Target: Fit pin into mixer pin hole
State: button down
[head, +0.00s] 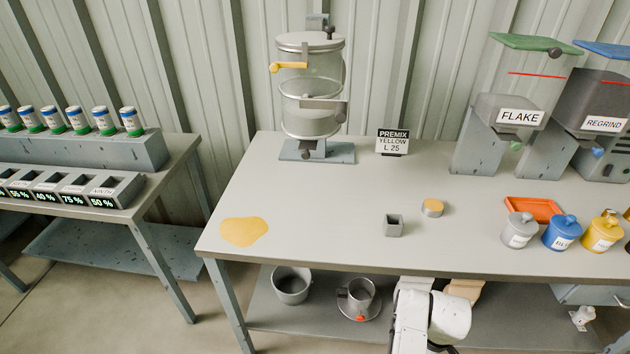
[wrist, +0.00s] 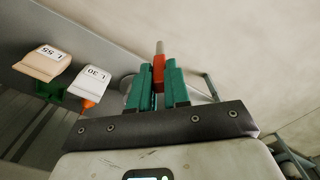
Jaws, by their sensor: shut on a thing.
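The mixer (head: 312,95) stands at the back of the table, a clear drum with grey bands on a grey-blue base. A yellow handle (head: 289,66) sticks out on its left and a dark knob shows at its top right. I cannot make out the pin hole. In the wrist view, my gripper (wrist: 157,82) has green fingers shut on the pin (wrist: 158,66), which has a red body and a grey tip pointing away from the palm. The gripper is hidden in the head view, where only my white arm shows at the table's front edge, well away from the mixer.
The table (head: 320,205) holds a yellow patch (head: 244,232), a small grey cup (head: 393,225), a round tin (head: 432,208) and a premix sign (head: 392,142). Lidded pots and an orange tray (head: 532,208) stand right, hoppers behind. Two labelled containers (wrist: 88,82) show left in the wrist view.

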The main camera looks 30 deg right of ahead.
jog(key=shift+n, duration=0.3)
jog(key=shift+s+d+r, duration=0.15)
jog(key=shift+s+d, duration=0.2)
jog(key=shift+d, duration=0.4)
jog(key=shift+s+d+r, duration=0.15)
jog(key=shift+s+d, duration=0.15)
jog(key=shift+d, duration=0.4)
jog(key=shift+s+d+r, duration=0.15)
jog(key=shift+s+d, duration=0.2)
jog(key=shift+d, duration=0.4)
jog(key=shift+d+r, duration=0.1)
jog(key=shift+d, duration=0.25)
